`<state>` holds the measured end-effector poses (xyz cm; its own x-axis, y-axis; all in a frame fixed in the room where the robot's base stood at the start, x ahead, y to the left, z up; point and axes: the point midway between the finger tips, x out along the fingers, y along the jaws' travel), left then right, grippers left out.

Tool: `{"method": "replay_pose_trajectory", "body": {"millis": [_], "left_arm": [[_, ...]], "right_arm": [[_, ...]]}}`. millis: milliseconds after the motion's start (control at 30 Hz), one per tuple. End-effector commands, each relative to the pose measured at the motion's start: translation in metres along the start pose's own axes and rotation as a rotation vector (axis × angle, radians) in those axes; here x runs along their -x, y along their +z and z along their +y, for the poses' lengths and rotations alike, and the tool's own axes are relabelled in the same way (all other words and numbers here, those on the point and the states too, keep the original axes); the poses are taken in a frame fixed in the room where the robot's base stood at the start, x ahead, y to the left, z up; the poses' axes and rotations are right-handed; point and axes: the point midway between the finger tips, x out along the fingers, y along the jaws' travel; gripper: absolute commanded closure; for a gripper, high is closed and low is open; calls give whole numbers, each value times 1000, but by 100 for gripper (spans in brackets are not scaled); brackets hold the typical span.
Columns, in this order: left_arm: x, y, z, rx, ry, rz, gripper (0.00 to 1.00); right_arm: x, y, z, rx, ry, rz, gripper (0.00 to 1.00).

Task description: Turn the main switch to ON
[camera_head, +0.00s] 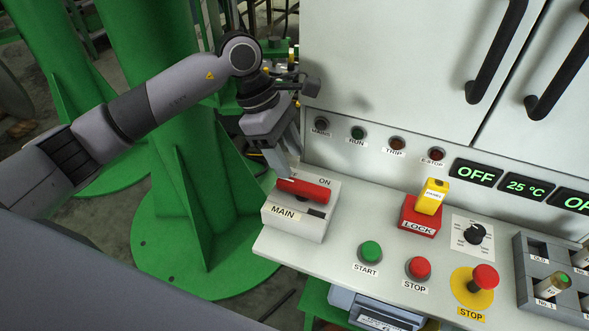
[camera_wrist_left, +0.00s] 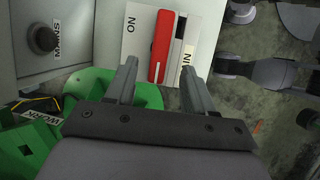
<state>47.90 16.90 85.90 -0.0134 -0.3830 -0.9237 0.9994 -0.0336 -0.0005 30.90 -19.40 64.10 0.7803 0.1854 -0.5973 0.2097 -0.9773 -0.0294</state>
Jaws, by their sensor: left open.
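The main switch (camera_head: 322,216) is a grey-white box at the left end of the panel, labelled MAIN in front and ON at its back. Its red handle (camera_head: 303,190) lies crosswise along the top. My left gripper (camera_head: 284,166) is above and just behind the handle, pointing down. I cannot tell whether a finger touches the switch. My right gripper is not in view.
A yellow key piece (camera_head: 432,196) stands in the red LOCK block (camera_head: 420,222) to the right. START (camera_head: 370,252) and STOP (camera_head: 418,268) buttons are in front. A dark MAINS lamp (camera_head: 321,124) is on the wall behind. A green column (camera_head: 165,120) stands left.

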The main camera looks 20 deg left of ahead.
Motion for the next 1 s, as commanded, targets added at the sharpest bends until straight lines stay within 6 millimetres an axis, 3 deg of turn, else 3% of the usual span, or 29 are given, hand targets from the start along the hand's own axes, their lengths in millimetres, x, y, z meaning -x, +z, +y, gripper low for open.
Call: {"method": "replay_pose_trajectory", "body": {"millis": [500, 867, 1000], "left_arm": [[-65, 0, 0, 0, -2, 0, 47], [-71, 0, 0, -1, -1, 0, 47], [-71, 0, 0, 0, -1, 0, 92]], "right_arm": [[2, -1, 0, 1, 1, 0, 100], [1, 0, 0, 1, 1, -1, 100], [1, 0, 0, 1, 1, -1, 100]]}}
